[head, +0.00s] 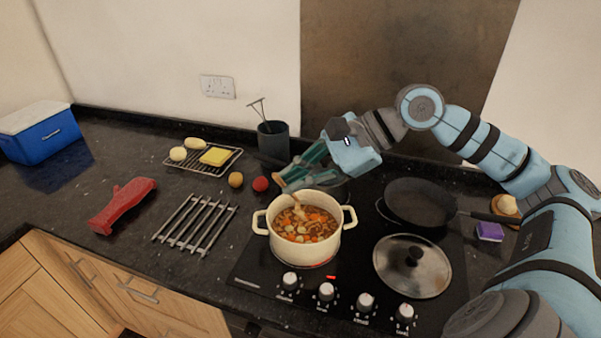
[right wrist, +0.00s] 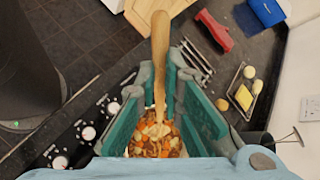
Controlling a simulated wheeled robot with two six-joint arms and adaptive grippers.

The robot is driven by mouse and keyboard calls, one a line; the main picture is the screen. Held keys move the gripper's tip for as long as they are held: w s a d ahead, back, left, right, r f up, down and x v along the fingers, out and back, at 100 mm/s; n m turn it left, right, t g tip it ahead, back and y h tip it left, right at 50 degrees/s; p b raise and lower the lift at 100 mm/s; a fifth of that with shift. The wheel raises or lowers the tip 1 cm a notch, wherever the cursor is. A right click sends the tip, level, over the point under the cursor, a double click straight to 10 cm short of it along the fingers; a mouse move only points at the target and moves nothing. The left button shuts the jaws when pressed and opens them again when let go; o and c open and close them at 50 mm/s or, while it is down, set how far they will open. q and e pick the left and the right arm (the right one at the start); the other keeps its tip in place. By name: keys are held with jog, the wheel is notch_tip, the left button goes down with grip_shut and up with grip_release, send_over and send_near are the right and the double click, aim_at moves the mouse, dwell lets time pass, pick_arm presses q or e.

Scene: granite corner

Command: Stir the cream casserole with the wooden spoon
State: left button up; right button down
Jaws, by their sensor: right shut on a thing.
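The cream casserole (head: 297,252) stands on the front left of the hob, full of a chunky orange-brown stew (head: 305,226). My right gripper (head: 285,181) is above its back left rim, shut on the wooden spoon (right wrist: 160,50). In the head view a short part of the spoon (head: 297,205) shows below the fingers, reaching down into the casserole. In the right wrist view the spoon's handle passes between the fingers (right wrist: 161,78) and its bowl end is at the stew (right wrist: 143,141). My left gripper is not in view.
A black frying pan (head: 420,203) and a lid (head: 412,268) are right of the casserole. A dark utensil pot (head: 273,142) stands behind. Knobs (head: 326,291) line the hob's front.

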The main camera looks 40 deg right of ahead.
jog(key=f, duration=0.1)
jog(key=w+f+b, duration=0.2)
jog(key=f, duration=0.1)
jog(key=shift+d, duration=0.2)
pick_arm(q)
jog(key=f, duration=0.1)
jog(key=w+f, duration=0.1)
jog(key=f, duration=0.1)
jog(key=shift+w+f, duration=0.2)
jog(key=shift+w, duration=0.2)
pick_arm(e)
jog(key=w+d+f, duration=0.1)
jog(key=d+f, duration=0.2)
jog(key=f, duration=0.3)
jog(key=shift+w+d+f, duration=0.25)
jog(key=shift+w+d, duration=0.1)
jog(key=shift+d, duration=0.05)
